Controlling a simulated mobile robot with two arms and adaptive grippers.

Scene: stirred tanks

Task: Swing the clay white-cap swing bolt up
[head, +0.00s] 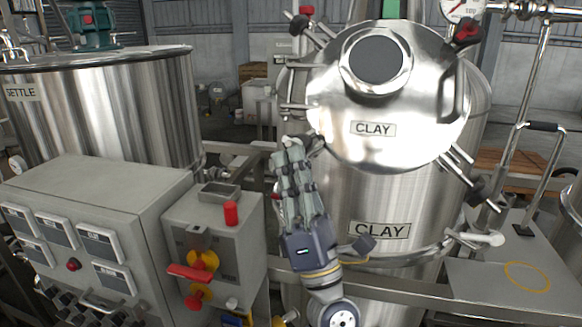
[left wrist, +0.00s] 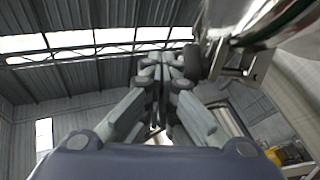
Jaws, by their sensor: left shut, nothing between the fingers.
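The clay tank (head: 375,195) stands right of centre, its round steel lid (head: 340,115) tilted toward me. A small pale cap (head: 292,141) shows at the lid's lower left, right at my fingertips; it looks like the white-cap swing bolt, but its shank is hidden. My left gripper (head: 293,152) reaches up in front of the tank's left side, fingers shut with nothing held. I cannot tell whether it touches the cap. In the left wrist view the closed fingers (left wrist: 165,65) point up beside a metal bracket (left wrist: 232,72). My right gripper is not in view.
Red-capped bolts (head: 467,32) and a dark-capped one (head: 478,190) surround the lid. A white-ended fitting (head: 488,238) sits lower right. A grey box with a red-yellow switch (head: 200,262) and a control panel (head: 90,215) stand left. A settle tank (head: 110,115) stands behind.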

